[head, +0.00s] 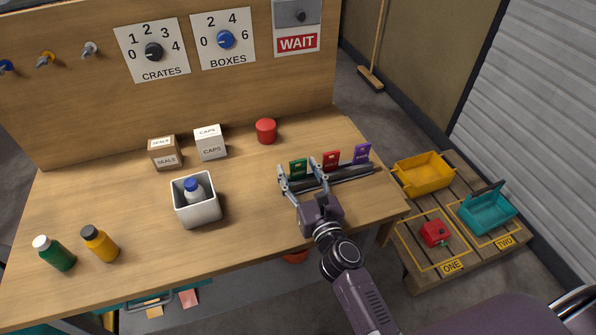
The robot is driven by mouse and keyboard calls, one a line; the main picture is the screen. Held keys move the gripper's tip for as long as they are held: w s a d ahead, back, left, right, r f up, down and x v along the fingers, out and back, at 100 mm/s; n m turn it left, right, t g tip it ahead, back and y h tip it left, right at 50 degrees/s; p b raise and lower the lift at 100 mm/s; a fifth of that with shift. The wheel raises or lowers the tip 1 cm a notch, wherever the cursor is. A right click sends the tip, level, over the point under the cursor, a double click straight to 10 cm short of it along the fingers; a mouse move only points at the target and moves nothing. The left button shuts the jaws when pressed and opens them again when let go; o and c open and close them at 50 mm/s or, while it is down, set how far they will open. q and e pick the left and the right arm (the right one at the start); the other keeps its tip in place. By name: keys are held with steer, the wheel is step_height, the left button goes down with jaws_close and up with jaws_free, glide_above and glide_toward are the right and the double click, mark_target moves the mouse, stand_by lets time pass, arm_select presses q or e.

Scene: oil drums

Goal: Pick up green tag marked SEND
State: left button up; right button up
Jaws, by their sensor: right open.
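A green tag (298,167) stands in a dark slotted rack (348,174) on the right part of the wooden bench. Its lettering is too small to read. A red tag (331,160) and a purple tag (362,153) stand to its right in the same rack. My right gripper (298,171) is open at the rack, with one finger to the left of the green tag and the other between the green and red tags. I cannot tell whether the fingers touch the tag. My left gripper is not in view.
A grey bin (197,212) holding a blue-capped bottle, a SEALS box (165,153), a CAPS box (210,143) and a red cylinder (266,130) stand on the bench. Green and orange bottles are at left. A low pallet with yellow (424,174) and teal crates is at right.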

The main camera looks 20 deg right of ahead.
steer(key=shift+w, duration=0.25)
steer(key=c, duration=1)
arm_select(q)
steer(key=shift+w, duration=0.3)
arm_select(e)
steer(key=shift+c, duration=0.2)
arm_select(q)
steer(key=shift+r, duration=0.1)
